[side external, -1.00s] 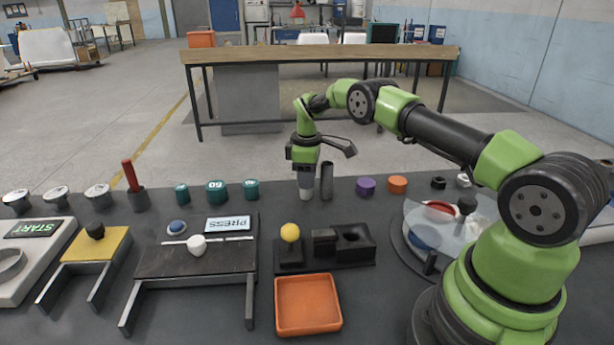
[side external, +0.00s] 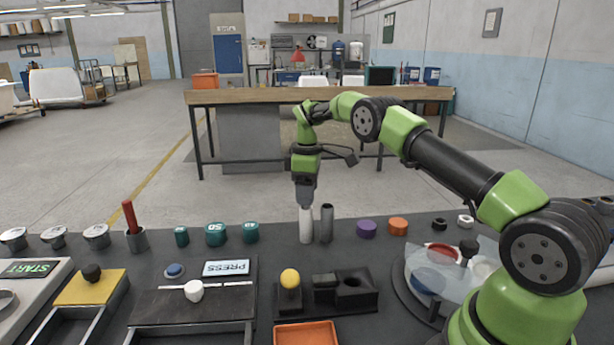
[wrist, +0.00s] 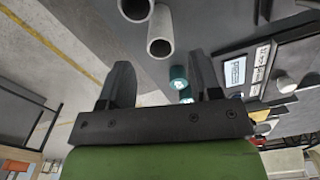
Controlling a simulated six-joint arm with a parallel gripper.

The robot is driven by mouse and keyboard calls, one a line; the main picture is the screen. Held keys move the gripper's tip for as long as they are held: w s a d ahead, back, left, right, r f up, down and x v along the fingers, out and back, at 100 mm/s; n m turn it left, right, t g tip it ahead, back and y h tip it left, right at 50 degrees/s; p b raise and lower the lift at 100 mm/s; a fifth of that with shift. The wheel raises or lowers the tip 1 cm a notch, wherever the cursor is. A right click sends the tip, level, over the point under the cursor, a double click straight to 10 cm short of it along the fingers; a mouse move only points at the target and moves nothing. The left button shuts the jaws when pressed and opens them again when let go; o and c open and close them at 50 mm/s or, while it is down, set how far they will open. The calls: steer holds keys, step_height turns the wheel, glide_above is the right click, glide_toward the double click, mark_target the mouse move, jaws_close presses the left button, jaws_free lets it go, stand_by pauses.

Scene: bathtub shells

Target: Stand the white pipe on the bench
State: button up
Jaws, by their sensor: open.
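The white pipe (side external: 306,227) stands upright on the dark bench (side external: 400,265), just left of the grey pipe (side external: 326,224), which is also upright. My gripper (side external: 306,205) points down directly over the white pipe, with its fingertips near the pipe's top. In the wrist view my gripper (wrist: 160,62) has its two dark fingers spread wide, with nothing held between them. There the open end of the white pipe (wrist: 160,30) shows beyond the fingertips, with the grey pipe (wrist: 134,8) beside it. I cannot tell whether a finger touches the white pipe.
Teal weights (side external: 215,234) stand to the left, and purple (side external: 366,229) and orange (side external: 398,227) pieces to the right. In front are a black holder with a yellow ball (side external: 290,279) and an orange tray (side external: 305,335). A round turntable (side external: 440,270) is at right.

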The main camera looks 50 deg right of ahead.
steer(key=s+a+r+m+t, duration=0.1)
steer(key=s+a+r, duration=0.25)
steer(key=r, duration=0.35)
steer(key=s+a+r+m+t, duration=0.1)
steer(key=s+a+r+m, duration=0.1)
steer(key=a+r, duration=0.35)
steer(key=s+a+r+m+t, duration=0.1)
steer(key=s+a+r, duration=0.15)
steer(key=r, duration=0.65)
steer(key=s+a+f+m+t+y, duration=0.1)
steer(key=s+a+m+t, duration=0.1)
steer(key=s, duration=0.8)
steer(key=s+a+f+m+t+y, duration=0.1)
steer(key=s+a+m, duration=0.3)
steer(key=s, duration=0.6)
steer(key=shift+a+t, duration=0.4)
steer(key=shift+t, duration=0.2)
